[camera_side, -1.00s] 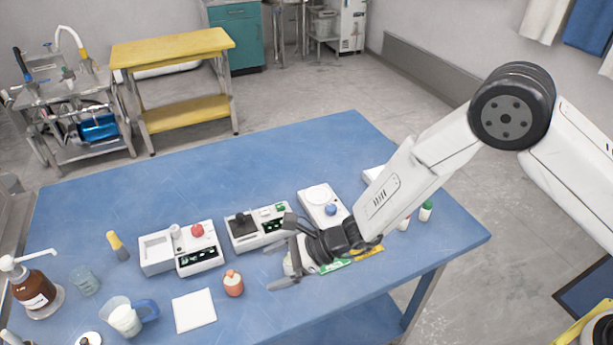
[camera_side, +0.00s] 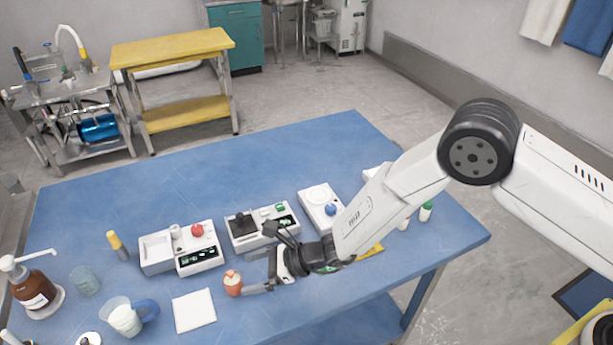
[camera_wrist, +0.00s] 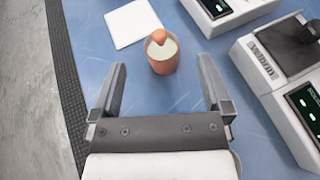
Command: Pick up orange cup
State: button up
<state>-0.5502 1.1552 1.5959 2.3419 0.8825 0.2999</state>
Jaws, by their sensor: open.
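The orange cup (camera_side: 233,287) stands upright on the blue table, in front of the white machine with the red knob. In the wrist view the orange cup (camera_wrist: 163,58) has a pale inside and a rounded orange piece at its rim. My gripper (camera_side: 258,273) is open and empty, low over the table just to the right of the cup. In the wrist view my gripper (camera_wrist: 163,85) has its fingers spread, with the cup just beyond the tips and roughly centred between them. I cannot tell from the side view whether a finger touches the cup.
A white square pad (camera_side: 194,310) lies left of the cup. Behind stand a white machine with a red knob (camera_side: 198,231) and a machine with a black top (camera_side: 243,223). A measuring jug (camera_side: 124,318) stands further left. The table's near edge (camera_wrist: 66,80) is close.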

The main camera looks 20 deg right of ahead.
aim_at(234, 272)
jog(key=shift+a+f, duration=0.1)
jog(key=shift+x, duration=2.5)
jog(key=shift+w, duration=0.1)
jog(key=shift+c, duration=0.2)
grip_shut()
jog(key=shift+r, duration=0.8)
jog(key=s+d+r, duration=0.8)
jog(key=s+r, duration=0.3)
jog(key=shift+d+r, duration=0.25)
